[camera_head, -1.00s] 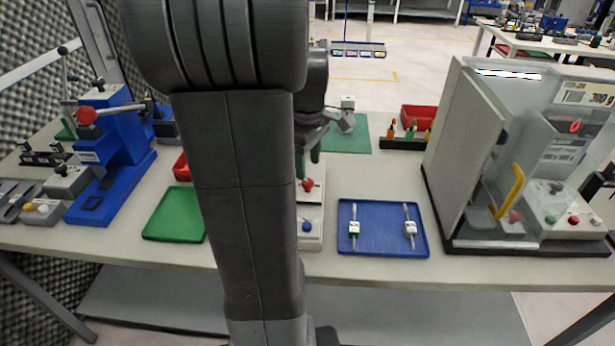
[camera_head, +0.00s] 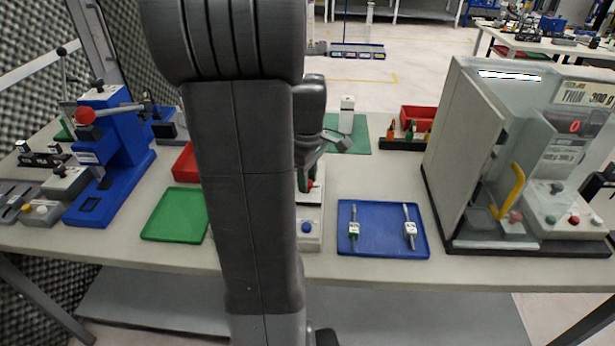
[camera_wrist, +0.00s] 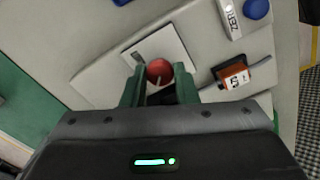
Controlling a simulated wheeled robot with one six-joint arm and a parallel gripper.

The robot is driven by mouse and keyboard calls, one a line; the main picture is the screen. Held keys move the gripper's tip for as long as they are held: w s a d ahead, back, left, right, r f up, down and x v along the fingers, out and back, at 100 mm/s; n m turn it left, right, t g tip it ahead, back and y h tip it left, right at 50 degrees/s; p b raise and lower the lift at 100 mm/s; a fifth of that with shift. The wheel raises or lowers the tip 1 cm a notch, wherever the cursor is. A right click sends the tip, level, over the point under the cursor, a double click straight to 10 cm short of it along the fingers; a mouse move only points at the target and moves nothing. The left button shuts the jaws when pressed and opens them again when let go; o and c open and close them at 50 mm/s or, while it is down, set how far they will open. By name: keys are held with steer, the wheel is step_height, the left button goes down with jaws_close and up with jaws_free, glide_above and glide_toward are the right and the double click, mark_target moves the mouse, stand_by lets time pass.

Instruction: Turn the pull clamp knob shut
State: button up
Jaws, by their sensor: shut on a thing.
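The red pull clamp knob (camera_wrist: 159,71) sits between the two green fingertips of my gripper (camera_wrist: 159,88) in the wrist view. The gripper is shut on it. The knob stands on a pale clamp plate (camera_wrist: 160,45). In the head view my gripper (camera_head: 306,181) is down at the pale fixture (camera_head: 312,199), mostly hidden behind my arm, with only a little red of the knob showing. A blue button (camera_wrist: 257,8) is on the same fixture, and it also shows in the head view (camera_head: 306,228).
A green tray (camera_head: 172,231) lies left of my arm and a blue tray (camera_head: 395,248) with two small parts lies right. A blue press (camera_head: 118,140) stands at the far left. A clear-fronted tester (camera_head: 545,170) stands at the right.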

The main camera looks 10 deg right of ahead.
steer(key=m+p, duration=0.1)
steer(key=m, duration=0.2)
steer(key=shift+r+m, duration=0.1)
steer(key=shift+m, duration=0.3)
steer(key=m+p, duration=0.1)
steer(key=m, duration=0.4)
steer(key=shift+m, duration=0.3)
steer(key=m+p, duration=0.1)
steer(key=m, duration=0.3)
steer(key=shift+m+p, duration=0.35)
steer(key=shift+m, duration=1.85)
steer(key=o, duration=1)
